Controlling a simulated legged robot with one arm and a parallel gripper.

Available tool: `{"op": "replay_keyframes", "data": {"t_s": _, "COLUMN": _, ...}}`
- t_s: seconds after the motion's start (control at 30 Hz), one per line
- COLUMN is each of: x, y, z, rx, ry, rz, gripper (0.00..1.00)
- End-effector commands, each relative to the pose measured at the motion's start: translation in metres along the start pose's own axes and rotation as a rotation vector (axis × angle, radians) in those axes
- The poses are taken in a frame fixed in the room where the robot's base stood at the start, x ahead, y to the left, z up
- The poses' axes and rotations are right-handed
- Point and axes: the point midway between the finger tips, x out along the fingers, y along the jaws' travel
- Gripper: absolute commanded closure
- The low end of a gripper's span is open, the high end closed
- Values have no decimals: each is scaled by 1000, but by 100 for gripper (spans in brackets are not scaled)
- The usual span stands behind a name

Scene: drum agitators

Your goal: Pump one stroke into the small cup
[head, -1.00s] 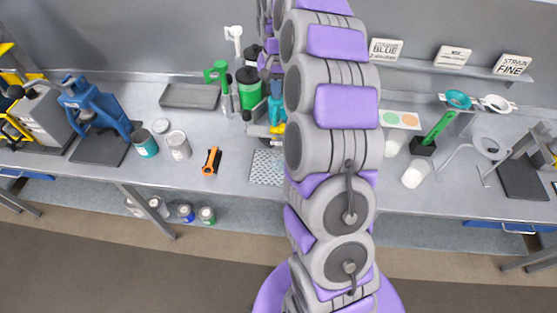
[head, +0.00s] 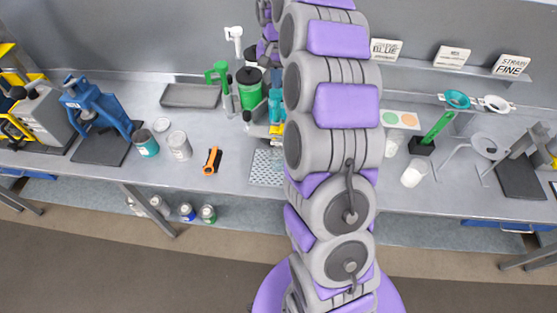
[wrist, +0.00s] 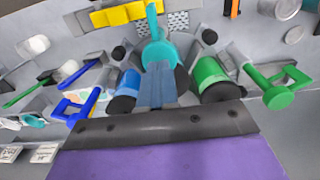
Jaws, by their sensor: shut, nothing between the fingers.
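In the wrist view, the shut fingers of my gripper (wrist: 157,86) sit empty at the middle, below and close to a teal pump-like part (wrist: 160,48); I cannot tell if they touch it. A blue drum (wrist: 128,84) and a green drum (wrist: 210,72) stand on either side, with a blue handle (wrist: 78,108) and a green handle (wrist: 276,92). In the head view, the green drum (head: 249,90) shows left of my arm, with the teal part (head: 275,103) beside it. White cups (head: 413,174) stand right of my arm; no cup is clearly visible under the pump.
A grey tray (head: 190,95), a blue press (head: 98,105), paint cans (head: 146,143) and an orange-handled tool (head: 212,161) lie to the left. A green-handled tool in a black block (head: 422,146) and strainers on a stand (head: 475,102) are right. My arm hides the bench middle.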

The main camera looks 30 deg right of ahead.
Motion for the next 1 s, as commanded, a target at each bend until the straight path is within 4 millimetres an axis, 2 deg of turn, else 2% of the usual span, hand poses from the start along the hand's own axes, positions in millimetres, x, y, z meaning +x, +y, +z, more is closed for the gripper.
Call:
{"op": "replay_keyframes", "data": {"t_s": 0.37, "x": -3, "y": 0, "z": 0, "rx": 0, "ry": 0, "rz": 0, "gripper": 100}}
{"op": "replay_keyframes", "data": {"t_s": 1.0, "x": -58, "y": 0, "z": 0, "rx": 1, "ry": 1, "rz": 0, "gripper": 100}}
